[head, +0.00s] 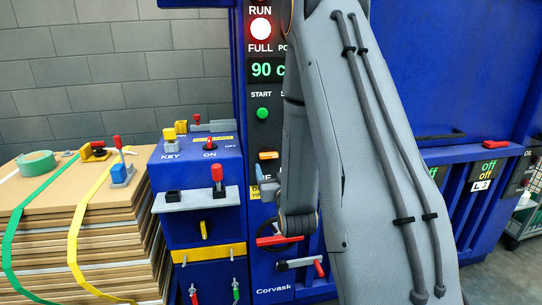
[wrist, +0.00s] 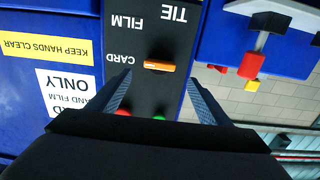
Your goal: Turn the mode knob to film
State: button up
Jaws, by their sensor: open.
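The mode knob (wrist: 158,66) is an orange bar on a dark panel, shown upside down in the wrist view. It lies level, in line with the word CARD, with FILM and TIE printed farther up the picture. The same orange knob (head: 268,155) shows in the head view, just left of my arm. My gripper (wrist: 158,82) is open in the wrist view, its two fingers apart on either side of the knob's line. Nothing is between the fingers, and I cannot tell how far they are from the panel.
A blue control box (head: 203,170) with a red-handled lever (head: 217,175) stands left of the panel. A green start button (head: 262,113) sits above the knob. A red lever (head: 280,240) is below, close to my wrist. Stacked cardboard (head: 75,240) stands at the left.

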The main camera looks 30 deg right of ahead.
aim_at(269, 156)
jog(key=p+x, duration=0.2)
jog(key=x, duration=0.5)
jog(key=shift+w+d+r, duration=0.1)
jog(key=shift+w+r, duration=0.05)
jog(key=shift+w, duration=0.2)
jog(key=c, duration=1)
jog(key=shift+c, duration=0.2)
